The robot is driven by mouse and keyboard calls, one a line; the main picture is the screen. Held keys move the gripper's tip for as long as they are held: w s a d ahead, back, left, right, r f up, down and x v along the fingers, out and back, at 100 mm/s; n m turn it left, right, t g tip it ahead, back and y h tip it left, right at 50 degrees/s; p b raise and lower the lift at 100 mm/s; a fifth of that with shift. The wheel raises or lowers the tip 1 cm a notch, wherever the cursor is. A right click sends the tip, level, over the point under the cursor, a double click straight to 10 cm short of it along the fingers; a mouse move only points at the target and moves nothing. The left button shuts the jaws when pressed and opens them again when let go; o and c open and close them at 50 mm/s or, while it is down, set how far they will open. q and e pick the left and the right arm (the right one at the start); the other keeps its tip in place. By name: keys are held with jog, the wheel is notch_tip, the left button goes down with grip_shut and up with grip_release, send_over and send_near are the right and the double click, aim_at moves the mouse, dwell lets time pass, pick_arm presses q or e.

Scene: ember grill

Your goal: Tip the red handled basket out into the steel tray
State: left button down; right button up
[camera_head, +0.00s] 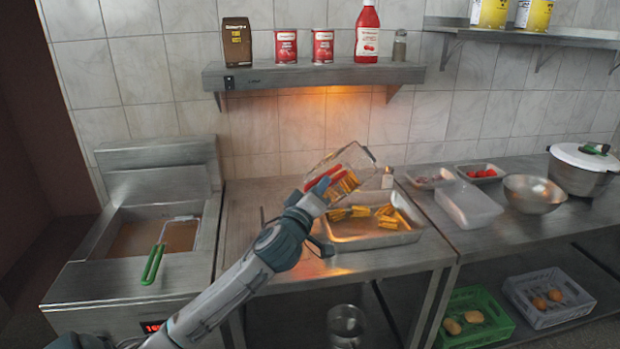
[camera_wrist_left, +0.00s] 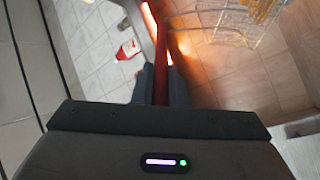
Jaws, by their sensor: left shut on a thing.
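The red handled basket (camera_head: 358,158) is a wire fry basket, tilted above the steel tray (camera_head: 375,241), with fries (camera_head: 346,184) still at its lower side. My left gripper (camera_head: 316,190) is shut on its red handle, which shows between the fingers in the left wrist view (camera_wrist_left: 161,70). Part of the basket mesh (camera_wrist_left: 245,22) shows at the top right of that view. The steel tray sits on the steel table and holds several yellow fries (camera_head: 388,214). My right gripper is not in view.
A fryer with a green handled basket (camera_head: 154,262) stands at left. A shelf (camera_head: 315,76) with cans and bottles hangs behind. A clear container (camera_head: 468,205), a steel bowl (camera_head: 534,194) and a lidded pot (camera_head: 582,170) stand at right. Crates (camera_head: 476,318) sit below.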

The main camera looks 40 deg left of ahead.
pick_arm(q)
jog(key=d+f+m+h+b, duration=0.1)
jog(key=d+f+m+h, duration=0.3)
jog(key=f+m, duration=0.7)
jog(key=d+f+m+h+b, duration=0.1)
jog(key=d+f+m+h, duration=0.3)
jog(key=f+m, duration=0.8)
jog(key=shift+w+d+f+m+b, duration=0.15)
jog(key=shift+d+f+m+b, duration=0.15)
jog(key=shift+d+m, duration=0.35)
jog(key=shift+a, duration=0.1)
jog(key=shift+r, duration=0.2)
